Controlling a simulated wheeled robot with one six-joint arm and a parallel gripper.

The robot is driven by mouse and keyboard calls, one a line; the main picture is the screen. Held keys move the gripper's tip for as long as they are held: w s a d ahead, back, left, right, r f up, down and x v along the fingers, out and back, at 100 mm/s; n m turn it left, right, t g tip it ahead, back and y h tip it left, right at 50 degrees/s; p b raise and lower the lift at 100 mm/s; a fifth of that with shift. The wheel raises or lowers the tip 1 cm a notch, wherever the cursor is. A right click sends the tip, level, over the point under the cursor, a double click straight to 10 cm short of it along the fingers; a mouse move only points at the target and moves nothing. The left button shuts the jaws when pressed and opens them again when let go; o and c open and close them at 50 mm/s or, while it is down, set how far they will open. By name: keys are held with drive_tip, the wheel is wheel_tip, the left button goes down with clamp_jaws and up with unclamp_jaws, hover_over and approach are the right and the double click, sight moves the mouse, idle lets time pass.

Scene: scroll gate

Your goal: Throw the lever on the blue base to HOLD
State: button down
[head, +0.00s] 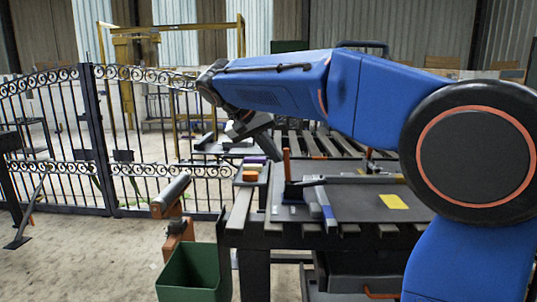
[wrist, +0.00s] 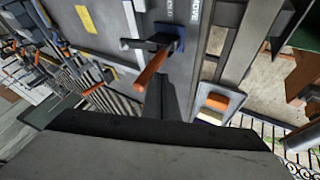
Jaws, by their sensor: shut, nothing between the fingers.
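The lever's orange handle (head: 287,163) stands nearly upright on its blue base (head: 293,192), near the left end of the dark bench top. In the wrist view the orange handle (wrist: 152,68) points toward the camera from the blue base (wrist: 172,32). My gripper (head: 264,143) is shut and empty, above and to the left of the handle. In the wrist view my gripper (wrist: 165,88) shows just beside the handle; I cannot tell whether they touch.
The bench (head: 355,215) carries a yellow card (head: 393,201) and a blue-and-grey bar (head: 325,205) close to the lever. A tray with an orange block (head: 250,176) sits left of it. A green bin (head: 190,272) stands in front. A black scroll gate (head: 95,140) stands at the left.

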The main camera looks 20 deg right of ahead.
sight(286, 151)
drive_tip(key=shift+s+d+r+m+t+y, duration=0.1)
drive_tip(key=shift+s+d+r+y, duration=0.1)
drive_tip(key=shift+d+y, duration=0.3)
drive_tip(key=shift+s+d+r+m+t+y, duration=0.15)
drive_tip(key=shift+d+y, duration=0.2)
drive_tip(key=shift+d, duration=0.25)
drive_tip(key=shift+s+d+r+m+t+y, duration=0.1)
drive_tip(key=shift+s+d+y, duration=0.1)
drive_tip(key=shift+d+y, duration=0.3)
drive_tip(key=shift+s+d, duration=0.2)
drive_tip(key=shift+d, duration=0.35)
